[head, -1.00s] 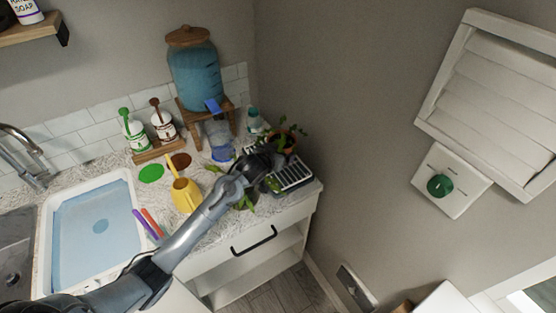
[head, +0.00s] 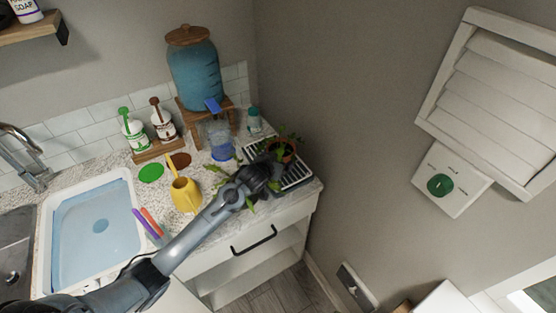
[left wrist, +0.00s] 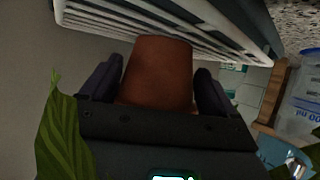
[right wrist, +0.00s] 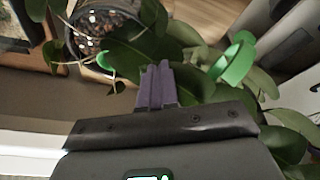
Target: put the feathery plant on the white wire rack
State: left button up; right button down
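A terracotta pot (head: 284,150) with green leaves stands over the white wire rack (head: 297,176) at the counter's right end. In the left wrist view the pot (left wrist: 158,72) is between the two fingers of my left gripper (left wrist: 158,88), which look shut on it. The rack's white bars (left wrist: 150,20) are right by the pot's base; I cannot tell whether they touch. Much of the plant is hidden behind my left gripper (head: 268,172) in the head view. My right gripper (right wrist: 157,85) is shut and empty among leaves, outside the head view.
Long green leaves (head: 222,180) spread beside my left gripper. A yellow watering can (head: 185,194), a blue-grey jug (head: 219,140) and a teal dispenser on a wooden stand (head: 195,75) are on the counter. The wall is close on the right. Broad leaves (right wrist: 130,50) surround my right gripper.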

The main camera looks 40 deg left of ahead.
pick_arm(q)
jog(key=shift+o, duration=0.6)
jog(key=shift+r, duration=0.1)
jog(key=shift+s+d+r, duration=0.15)
jog(key=shift+s+r, duration=0.2)
jog(key=shift+s, duration=0.05)
jog(key=v, duration=1.1)
jog(key=shift+p, duration=0.4)
pick_arm(e)
jog(key=shift+r, duration=0.4)
